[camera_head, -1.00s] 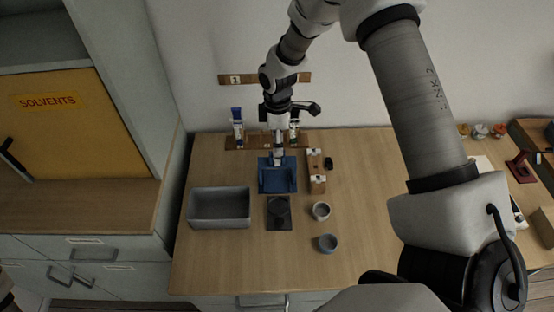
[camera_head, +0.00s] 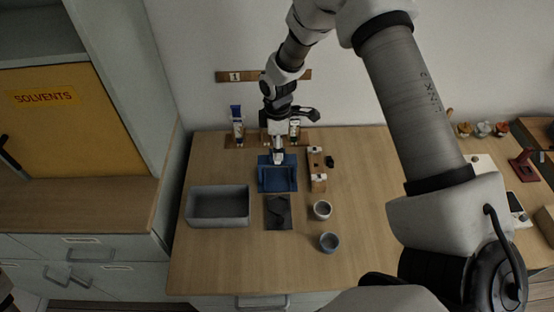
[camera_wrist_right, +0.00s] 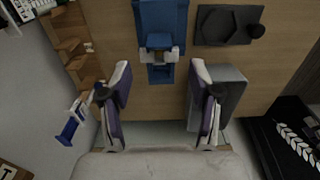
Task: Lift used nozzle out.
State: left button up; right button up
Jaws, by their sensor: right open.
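My right gripper (camera_head: 278,158) is above the back edge of a blue holder (camera_head: 278,186) on the table. In the right wrist view the gripper (camera_wrist_right: 160,100) is open, with a finger on each side and nothing between the pads. The blue holder (camera_wrist_right: 160,15) lies beyond the fingertips there. A small blue clamp-like block with pale ends (camera_wrist_right: 160,47) sits at its near end, lined up with the gap and apart from the fingers. I cannot make out a used nozzle for certain. My left gripper is not in view.
A grey bin (camera_head: 217,221) stands left of a dark mat (camera_head: 278,224). Two small grey cups (camera_head: 322,210) and (camera_head: 329,242) stand right of it. A wooden block (camera_head: 318,184) is beside the holder. Blue-and-white tubes (camera_head: 237,122) stand in a rack behind. The front table is clear.

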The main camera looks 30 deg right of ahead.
jog(key=shift+f+b, duration=1.45)
jog(key=shift+f, duration=1.3)
jog(key=c, duration=0.7)
jog(key=shift+o, duration=0.2)
jog(key=shift+r+p, duration=3.4)
jog(key=shift+r, duration=0.9)
